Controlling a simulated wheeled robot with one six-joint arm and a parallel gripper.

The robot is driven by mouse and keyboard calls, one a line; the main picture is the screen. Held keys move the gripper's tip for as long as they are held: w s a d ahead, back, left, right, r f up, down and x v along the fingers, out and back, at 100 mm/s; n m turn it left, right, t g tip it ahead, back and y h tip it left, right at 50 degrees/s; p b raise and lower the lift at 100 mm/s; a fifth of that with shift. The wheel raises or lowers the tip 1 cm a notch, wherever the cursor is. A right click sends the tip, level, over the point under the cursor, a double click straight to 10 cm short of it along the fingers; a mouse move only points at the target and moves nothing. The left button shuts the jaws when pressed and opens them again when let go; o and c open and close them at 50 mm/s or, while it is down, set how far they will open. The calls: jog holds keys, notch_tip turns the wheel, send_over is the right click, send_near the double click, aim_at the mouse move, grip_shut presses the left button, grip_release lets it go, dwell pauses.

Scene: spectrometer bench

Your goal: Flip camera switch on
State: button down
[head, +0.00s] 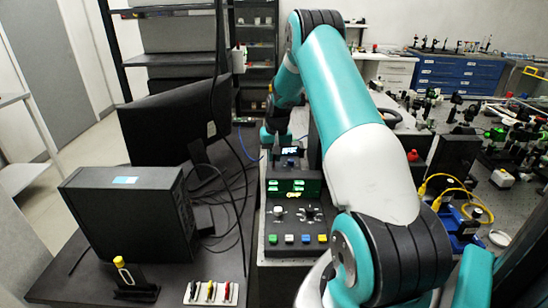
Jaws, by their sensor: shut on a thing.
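My gripper (277,147) is at the far end of my teal arm, pointing down behind the control box. It is small and dark here, and its fingertips are largely hidden. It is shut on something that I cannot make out. A small unit with a lit screen (291,151) stands right beside it. The black control box (268,226) has green displays, knobs and a row of coloured buttons. I cannot pick out the camera switch for certain.
A monitor (170,122) and a black computer case (125,215) stand on the left, with loose cables. A small rack of coloured items (211,292) and a yellow-topped holder (135,284) are in front. An optical bench with yellow cables (445,182) lies right.

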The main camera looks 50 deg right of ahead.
jog(key=b, duration=0.1)
jog(key=t+h+b, duration=0.1)
jog(key=b, duration=0.1)
jog(key=shift+s+a+f+h, duration=0.2)
jog(key=shift+a+f+h, duration=0.1)
jog(key=shift+f, duration=0.05)
jog(key=shift+s+a+r+t+h+b, duration=0.2)
jog(key=shift+t+h+b, duration=0.25)
jog(key=shift+b, duration=0.4)
jog(key=shift+r+t, duration=0.2)
jog(key=shift+t, duration=0.05)
jog(key=c, duration=1.1)
grip_release()
jog(key=shift+c, duration=0.2)
jog(key=b+v, duration=0.2)
jog(key=v, duration=1.5)
jog(key=shift+a+r, duration=0.2)
jog(key=shift+a, duration=0.05)
